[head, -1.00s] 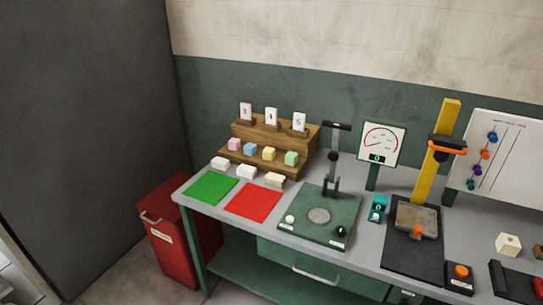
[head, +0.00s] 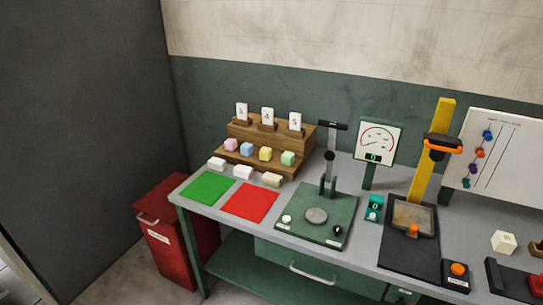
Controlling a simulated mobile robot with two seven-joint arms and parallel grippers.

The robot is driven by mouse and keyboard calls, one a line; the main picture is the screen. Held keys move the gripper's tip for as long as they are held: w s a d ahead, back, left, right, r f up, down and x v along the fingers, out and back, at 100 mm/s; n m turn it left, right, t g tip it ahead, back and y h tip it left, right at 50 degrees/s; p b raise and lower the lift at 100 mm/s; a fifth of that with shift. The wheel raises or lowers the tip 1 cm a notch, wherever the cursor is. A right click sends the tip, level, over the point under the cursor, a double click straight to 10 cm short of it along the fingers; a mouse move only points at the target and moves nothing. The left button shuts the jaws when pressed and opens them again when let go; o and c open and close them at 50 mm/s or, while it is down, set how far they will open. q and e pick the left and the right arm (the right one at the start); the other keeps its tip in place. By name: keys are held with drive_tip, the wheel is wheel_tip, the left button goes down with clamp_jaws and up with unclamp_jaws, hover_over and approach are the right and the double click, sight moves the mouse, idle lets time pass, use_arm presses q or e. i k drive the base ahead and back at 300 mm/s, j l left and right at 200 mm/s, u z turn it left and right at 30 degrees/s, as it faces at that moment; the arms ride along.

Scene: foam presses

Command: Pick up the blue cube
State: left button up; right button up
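The blue cube (head: 247,149) sits on the lower step of the wooden stepped rack (head: 272,137) at the back left of the bench. It stands between a pink cube (head: 231,144) on its left and a yellow cube (head: 265,154) on its right. A green cube (head: 288,158) is at the right end of the same row. Neither of my grippers shows in the head view.
White and tan blocks (head: 243,172) lie in front of the rack. Green (head: 207,187) and red (head: 249,202) mats lie at the bench's front left. A green press (head: 316,216), a gauge (head: 378,142) and a yellow-columned press (head: 421,190) stand to the right. A red bin (head: 172,235) stands on the floor.

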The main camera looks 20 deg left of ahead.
sight(246, 149)
drive_tip(key=i+j+u, duration=0.15)
drive_tip(key=j, duration=0.25)
drive_tip(key=i+j+u, duration=0.1)
drive_tip(key=j, duration=0.3)
drive_tip(key=i+j+u, duration=0.15)
drive_tip(key=j, duration=0.25)
drive_tip(key=i+j+u, duration=0.15)
drive_tip(key=i+j, duration=0.1)
drive_tip(key=j, duration=0.1)
